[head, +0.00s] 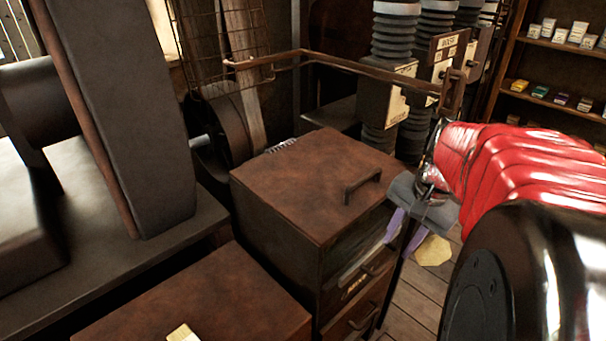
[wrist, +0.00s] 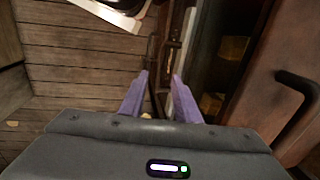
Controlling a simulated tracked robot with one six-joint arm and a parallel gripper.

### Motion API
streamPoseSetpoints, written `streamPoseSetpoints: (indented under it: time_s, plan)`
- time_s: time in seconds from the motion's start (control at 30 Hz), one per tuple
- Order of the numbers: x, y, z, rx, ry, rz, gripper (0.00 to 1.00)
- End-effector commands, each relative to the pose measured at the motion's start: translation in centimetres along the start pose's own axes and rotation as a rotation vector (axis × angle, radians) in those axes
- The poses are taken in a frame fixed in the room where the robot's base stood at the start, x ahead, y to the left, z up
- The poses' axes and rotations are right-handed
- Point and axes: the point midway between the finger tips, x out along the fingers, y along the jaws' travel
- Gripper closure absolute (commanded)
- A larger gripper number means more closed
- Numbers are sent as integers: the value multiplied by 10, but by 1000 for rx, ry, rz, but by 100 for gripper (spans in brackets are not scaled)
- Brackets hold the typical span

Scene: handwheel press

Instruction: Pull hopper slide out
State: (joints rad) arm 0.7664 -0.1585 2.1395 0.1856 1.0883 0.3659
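A brown metal cabinet (head: 300,195) stands in the middle of the head view, with a dark bar handle (head: 362,186) on its lid. Its right-hand front has a labelled drawer panel (head: 355,284) with a small pull; which part is the hopper slide I cannot tell for sure. My gripper (head: 398,232) is at the upper part of that front, its purple fingers pointing down. In the wrist view the fingers (wrist: 160,76) are apart, and a thin dark upright bar (wrist: 153,82) shows in the gap. Whether they touch it I cannot tell. The lid handle also shows at right (wrist: 298,100).
A lower brown box (head: 205,300) stands in front of the cabinet. A grey machine (head: 120,120) is at left. A rusty rod (head: 340,62) runs above the cabinet. Shelves (head: 555,95) stand at back right.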

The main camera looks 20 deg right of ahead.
Motion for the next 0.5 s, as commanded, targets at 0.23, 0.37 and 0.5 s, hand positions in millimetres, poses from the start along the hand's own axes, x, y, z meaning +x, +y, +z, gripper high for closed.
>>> streamPoseSetpoints:
  time_s: [0.23,0.37,0.5]
  plan:
    - [39,0,1,1,-3,1,71]
    - [55,0,1,1,-3,1,71]
    - [64,0,0,2,-1,0,71]
